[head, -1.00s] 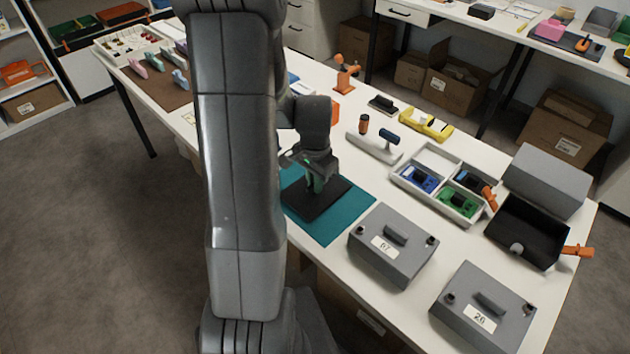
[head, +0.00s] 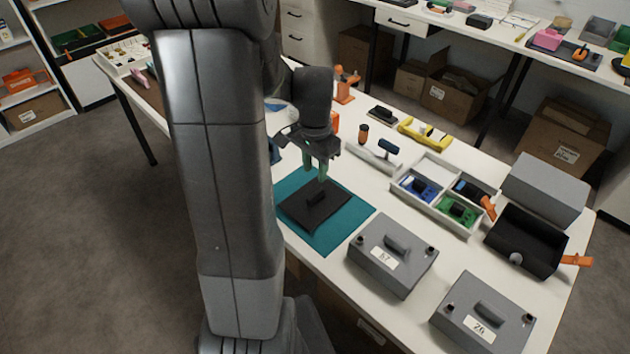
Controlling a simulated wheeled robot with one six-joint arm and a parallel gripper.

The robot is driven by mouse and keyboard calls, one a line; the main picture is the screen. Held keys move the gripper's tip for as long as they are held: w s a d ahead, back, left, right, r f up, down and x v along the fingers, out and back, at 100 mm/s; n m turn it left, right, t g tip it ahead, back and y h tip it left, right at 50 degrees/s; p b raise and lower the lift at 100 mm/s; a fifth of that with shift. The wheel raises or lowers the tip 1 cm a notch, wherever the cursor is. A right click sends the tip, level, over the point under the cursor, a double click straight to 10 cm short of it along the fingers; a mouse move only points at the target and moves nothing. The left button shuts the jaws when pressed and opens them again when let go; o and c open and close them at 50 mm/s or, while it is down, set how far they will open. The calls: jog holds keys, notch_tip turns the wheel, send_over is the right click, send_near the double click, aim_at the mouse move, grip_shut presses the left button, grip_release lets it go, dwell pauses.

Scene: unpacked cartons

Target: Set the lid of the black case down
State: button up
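The black lid (head: 330,214), a flat dark plate with a raised handle on top, lies on the teal mat (head: 351,223). My gripper (head: 318,175) is above the lid's handle, apart from it, pointing down. Its two green-tinted fingers are spread with a gap between them, and nothing is held. The open black case (head: 527,240) stands at the right end of the table, with an orange latch (head: 577,260) at its side.
Two grey boxes, one labelled 67 (head: 393,254) and one labelled 26 (head: 483,312), stand right of the mat. A white divided tray (head: 425,204) and a grey block (head: 545,187) are behind them. My arm hides the table's left part.

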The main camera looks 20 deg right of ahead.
aim_at(315, 194)
jog(key=shift+r, duration=1.7)
jog(key=shift+f, duration=0.1)
notch_tip(315, 194, down, 12)
jog(key=shift+f+b, duration=0.15)
jog(key=shift+b, duration=0.3)
jog(key=shift+w+r, duration=0.1)
jog(key=shift+r, duration=1.6)
